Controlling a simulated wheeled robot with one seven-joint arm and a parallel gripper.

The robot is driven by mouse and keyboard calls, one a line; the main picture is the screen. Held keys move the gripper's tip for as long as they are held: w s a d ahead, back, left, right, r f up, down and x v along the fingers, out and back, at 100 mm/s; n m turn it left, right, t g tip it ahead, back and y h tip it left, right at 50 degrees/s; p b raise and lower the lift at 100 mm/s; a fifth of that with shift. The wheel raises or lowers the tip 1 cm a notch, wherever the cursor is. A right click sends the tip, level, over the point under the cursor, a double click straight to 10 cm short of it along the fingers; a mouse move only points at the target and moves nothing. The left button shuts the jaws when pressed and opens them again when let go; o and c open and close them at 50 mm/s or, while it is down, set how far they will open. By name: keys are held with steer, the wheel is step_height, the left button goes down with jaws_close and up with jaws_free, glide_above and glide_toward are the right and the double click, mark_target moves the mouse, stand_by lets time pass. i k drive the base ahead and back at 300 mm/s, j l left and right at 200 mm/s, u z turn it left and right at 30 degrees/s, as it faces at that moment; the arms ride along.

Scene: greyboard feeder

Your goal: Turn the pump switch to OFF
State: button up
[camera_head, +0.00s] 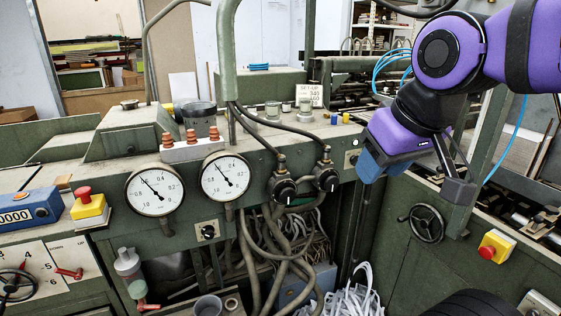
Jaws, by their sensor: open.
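A small black rotary switch (208,231) on a pale plate sits on the green machine front below the two gauges. Its lettering is too small to read, so I cannot tell whether it is the pump switch or which way it is set. Another small dark switch (353,159) on a light plate sits farther right, near my gripper. My gripper (414,178) is at the upper right, its jaws apart and empty. It is well to the right of the switch below the gauges and appears to touch nothing.
Two round gauges (154,191) and black knobs (282,188) with cables line the front. Hoses (283,250) hang below. Red stop buttons (83,194) stand on yellow boxes left and right (496,246). A handwheel (427,223) is below my gripper. White strips (345,298) lie low centre.

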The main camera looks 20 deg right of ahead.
mark_target(353, 159)
steer(key=z, duration=0.85)
steer(key=l+u, duration=0.15)
steer(key=l, duration=0.15)
steer(key=i+l+u, duration=0.1)
steer(key=l, duration=0.25)
